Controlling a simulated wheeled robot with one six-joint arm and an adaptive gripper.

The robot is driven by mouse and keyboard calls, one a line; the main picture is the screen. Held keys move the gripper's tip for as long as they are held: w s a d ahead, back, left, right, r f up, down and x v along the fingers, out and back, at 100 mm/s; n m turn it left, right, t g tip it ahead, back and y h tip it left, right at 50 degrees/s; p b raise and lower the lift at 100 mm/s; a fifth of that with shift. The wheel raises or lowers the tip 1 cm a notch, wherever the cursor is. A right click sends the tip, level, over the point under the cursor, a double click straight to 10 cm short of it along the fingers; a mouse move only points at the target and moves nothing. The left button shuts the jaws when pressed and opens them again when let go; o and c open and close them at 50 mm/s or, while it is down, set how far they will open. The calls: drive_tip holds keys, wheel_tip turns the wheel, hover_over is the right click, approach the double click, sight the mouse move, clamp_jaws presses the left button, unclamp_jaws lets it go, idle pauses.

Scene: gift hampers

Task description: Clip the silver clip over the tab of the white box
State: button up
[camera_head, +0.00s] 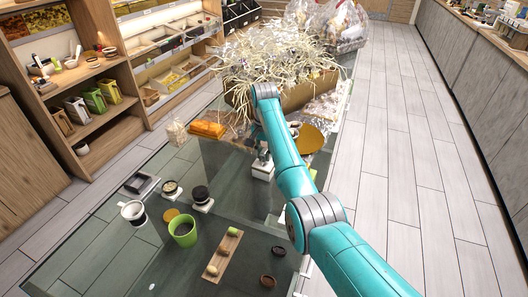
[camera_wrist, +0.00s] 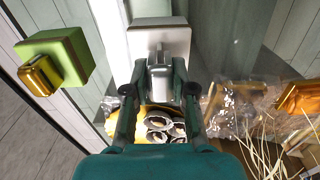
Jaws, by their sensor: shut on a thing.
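The white box (camera_head: 262,172) stands on the glass table, just below my gripper (camera_head: 264,152) in the head view. In the wrist view the white box (camera_wrist: 174,38) is straight ahead of my gripper (camera_wrist: 160,82). My gripper is shut on the silver clip (camera_wrist: 160,76), which sits between the fingertips. The clip overlaps the near part of the white box in this view. The tab is hidden behind the clip, so I cannot tell whether the clip is around it or only in front of it.
A green box (camera_wrist: 62,50) with a gold clip (camera_wrist: 40,76) is left in the wrist view. A hamper of pale shredded filler (camera_head: 275,60) stands behind my gripper. An orange pack (camera_head: 207,129), a green cup (camera_head: 184,231) and a wooden board (camera_head: 224,256) share the table.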

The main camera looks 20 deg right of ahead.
sight(264, 152)
drive_tip(key=shift+f, duration=0.85)
drive_tip(key=o, duration=1)
drive_tip(key=shift+r, duration=0.15)
drive_tip(key=shift+r, duration=3.6)
